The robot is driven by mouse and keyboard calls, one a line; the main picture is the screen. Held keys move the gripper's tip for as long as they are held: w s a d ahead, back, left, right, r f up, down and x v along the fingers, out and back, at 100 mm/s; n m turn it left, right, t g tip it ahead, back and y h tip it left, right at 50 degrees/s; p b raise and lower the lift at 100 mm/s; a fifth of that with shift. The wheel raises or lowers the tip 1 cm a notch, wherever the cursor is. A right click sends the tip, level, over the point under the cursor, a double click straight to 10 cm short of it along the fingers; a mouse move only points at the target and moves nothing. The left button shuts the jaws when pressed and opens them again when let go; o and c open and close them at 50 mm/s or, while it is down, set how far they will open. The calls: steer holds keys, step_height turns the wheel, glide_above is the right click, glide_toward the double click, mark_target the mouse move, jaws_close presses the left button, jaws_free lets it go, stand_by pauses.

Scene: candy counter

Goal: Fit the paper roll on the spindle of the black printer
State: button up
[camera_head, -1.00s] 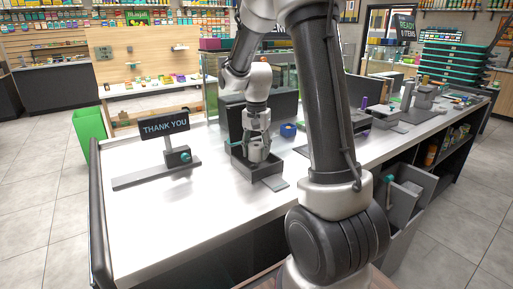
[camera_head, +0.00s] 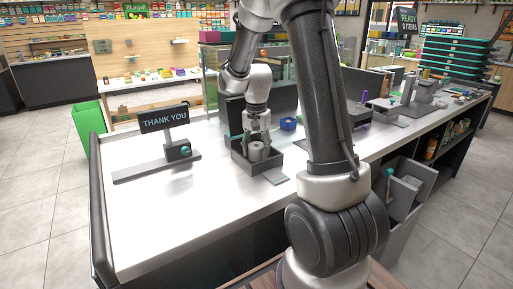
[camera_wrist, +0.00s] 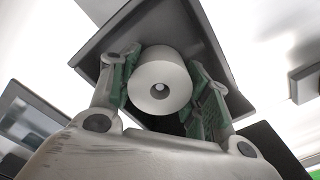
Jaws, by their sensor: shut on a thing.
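The white paper roll (camera_head: 257,153) is upright in the dark open-topped box of the black printer (camera_head: 243,165). My gripper (camera_head: 257,141) points down over the box and is shut on the roll. In the wrist view the roll (camera_wrist: 160,72) shows end-on between the green finger pads of my gripper (camera_wrist: 163,90). A small pale tip, seemingly the spindle (camera_wrist: 159,87), shows inside the roll's hole. The roll seems to be around it, but I cannot tell how far down. The box walls (camera_wrist: 205,35) surround the roll and fingers.
A THANK YOU sign (camera_head: 164,118) on a dark stand is left of the printer. A small blue box (camera_head: 288,124) is behind it to the right. A dark panel stands behind.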

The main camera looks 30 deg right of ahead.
steer(key=shift+f, duration=0.15)
steer(key=o, duration=1.1)
step_height(320, 180, up, 8)
steer(key=shift+f, duration=0.25)
